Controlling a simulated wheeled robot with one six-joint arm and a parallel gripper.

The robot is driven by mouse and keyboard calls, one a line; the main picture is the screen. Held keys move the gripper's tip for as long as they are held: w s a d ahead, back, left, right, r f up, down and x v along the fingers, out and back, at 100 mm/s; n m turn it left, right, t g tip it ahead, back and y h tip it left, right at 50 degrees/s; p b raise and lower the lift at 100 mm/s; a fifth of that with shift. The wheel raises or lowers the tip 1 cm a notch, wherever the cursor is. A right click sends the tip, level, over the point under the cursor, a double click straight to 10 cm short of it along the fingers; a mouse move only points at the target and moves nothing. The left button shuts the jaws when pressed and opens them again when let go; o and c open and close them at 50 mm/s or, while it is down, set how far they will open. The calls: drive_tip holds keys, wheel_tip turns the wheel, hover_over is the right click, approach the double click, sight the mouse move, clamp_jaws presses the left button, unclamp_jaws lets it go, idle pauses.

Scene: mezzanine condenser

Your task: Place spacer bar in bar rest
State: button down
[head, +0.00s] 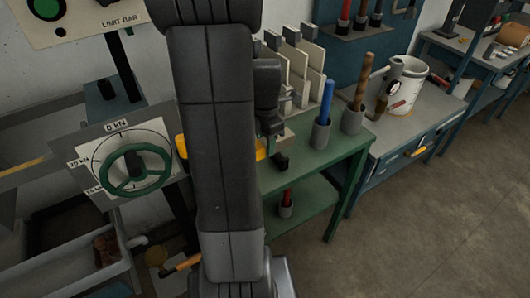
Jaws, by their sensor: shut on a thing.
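My gripper (277,153) is mostly hidden behind my own dark arm, over the left end of the green bench. It is shut on what looks like a yellow bar (262,149), seemingly the spacer bar, lying about level. The bar's other end seems to show left of my arm, beside the dial; its middle is hidden. I cannot tell which thing is the bar rest. Grey cups on the green bench hold an upright blue bar (327,101) and an upright brown bar (362,82). A red bar (287,197) stands in a cup on the lower shelf.
The green bench (335,158) carries upright pale plates (308,72) close behind my gripper. A dial panel (122,160) with a green handwheel (137,171) stands left. A white bucket (404,86) sits on the blue bench at right. The floor (440,210) at right is clear.

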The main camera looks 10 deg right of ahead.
sight(265, 154)
drive_tip(key=shift+f, duration=2.2)
drive_tip(key=shift+f, duration=0.15)
drive_tip(key=c, duration=0.9)
unclamp_jaws()
wheel_tip(265, 154, up, 12)
drive_tip(key=shift+r, duration=0.15)
